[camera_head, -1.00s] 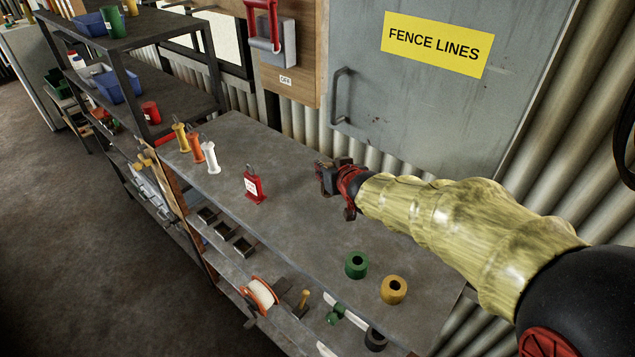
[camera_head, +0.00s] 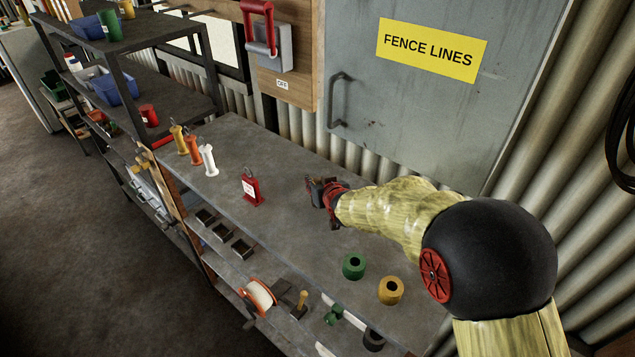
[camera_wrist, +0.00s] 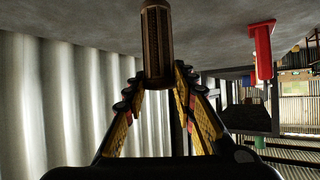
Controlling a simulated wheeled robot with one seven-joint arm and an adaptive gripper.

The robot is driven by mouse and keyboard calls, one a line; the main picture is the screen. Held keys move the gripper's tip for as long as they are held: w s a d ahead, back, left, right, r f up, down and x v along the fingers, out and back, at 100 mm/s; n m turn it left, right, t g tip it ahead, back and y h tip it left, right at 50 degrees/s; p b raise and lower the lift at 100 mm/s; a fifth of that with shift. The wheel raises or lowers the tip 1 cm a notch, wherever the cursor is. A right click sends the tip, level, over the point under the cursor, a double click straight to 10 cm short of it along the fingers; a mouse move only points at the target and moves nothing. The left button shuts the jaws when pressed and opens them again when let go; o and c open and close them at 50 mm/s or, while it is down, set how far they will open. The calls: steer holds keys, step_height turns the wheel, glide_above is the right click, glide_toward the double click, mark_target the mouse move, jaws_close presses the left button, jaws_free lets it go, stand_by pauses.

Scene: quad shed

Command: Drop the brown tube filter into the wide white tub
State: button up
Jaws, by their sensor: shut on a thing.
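In the wrist view, the brown tube filter (camera_wrist: 157,40) is a ribbed cylinder held between the two fingertips of my gripper (camera_wrist: 158,82). In the head view, my gripper (camera_head: 318,193) is low over the middle of the grey bench, right of a red tagged item. There the filter is too small and dark to make out clearly. I cannot tell whether the filter touches the bench. I cannot pick out a wide white tub in either view.
The bench (camera_head: 285,185) holds the red tagged item (camera_head: 252,188), white (camera_head: 208,160), orange and yellow handled pieces, and green (camera_head: 354,266) and yellow (camera_head: 391,290) rings. A grey cabinet door (camera_head: 400,110) and corrugated wall stand behind. Blue bins (camera_head: 115,88) sit on the left shelving.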

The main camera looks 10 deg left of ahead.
steer(key=shift+f, duration=0.15)
steer(key=o, duration=1.1)
steer(key=shift+s+r, duration=0.15)
steer(key=shift+r, duration=0.15)
steer(key=b+v, duration=0.2)
steer(key=v, duration=0.9)
steer(key=shift+s+d, duration=0.15)
steer(key=shift+s, duration=0.1)
steer(key=shift+d+r, duration=0.1)
